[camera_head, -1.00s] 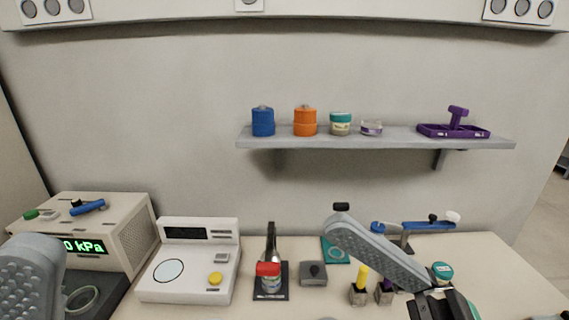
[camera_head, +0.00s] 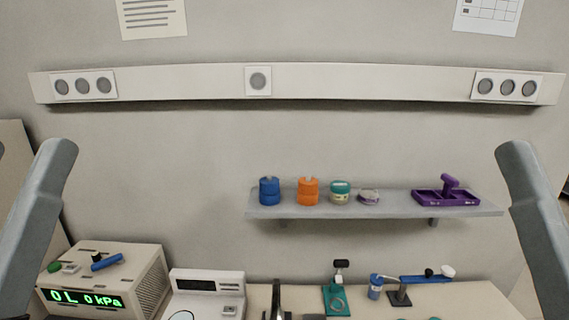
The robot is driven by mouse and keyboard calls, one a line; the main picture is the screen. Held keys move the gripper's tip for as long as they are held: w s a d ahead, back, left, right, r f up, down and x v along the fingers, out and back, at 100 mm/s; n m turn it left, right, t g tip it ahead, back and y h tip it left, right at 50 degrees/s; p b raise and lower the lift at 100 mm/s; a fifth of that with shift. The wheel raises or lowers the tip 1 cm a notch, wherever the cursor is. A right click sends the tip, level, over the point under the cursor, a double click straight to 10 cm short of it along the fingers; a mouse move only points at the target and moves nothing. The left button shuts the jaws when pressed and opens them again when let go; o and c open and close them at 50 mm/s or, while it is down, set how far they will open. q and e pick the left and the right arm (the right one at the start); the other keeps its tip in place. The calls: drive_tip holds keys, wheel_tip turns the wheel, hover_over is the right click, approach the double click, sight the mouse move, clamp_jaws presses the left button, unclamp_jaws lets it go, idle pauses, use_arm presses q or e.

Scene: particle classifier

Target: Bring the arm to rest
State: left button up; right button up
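Both of my arms show only as grey links, one at the left edge and one at the right edge of the head view. Neither gripper is in the picture. The arms are apart from the shelf and from the things on the bench.
A wall shelf (camera_head: 380,208) holds a blue container (camera_head: 269,191), an orange container (camera_head: 308,192), two small jars and a purple tray (camera_head: 425,197). Below stand a pressure box (camera_head: 150,283), a white instrument (camera_head: 207,285), a teal stand (camera_head: 338,299) and a blue-armed stand (camera_head: 427,279).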

wheel_tip(320, 180, up, 26)
drive_tip(key=p, duration=2.2)
drive_tip(key=shift+f, duration=0.25)
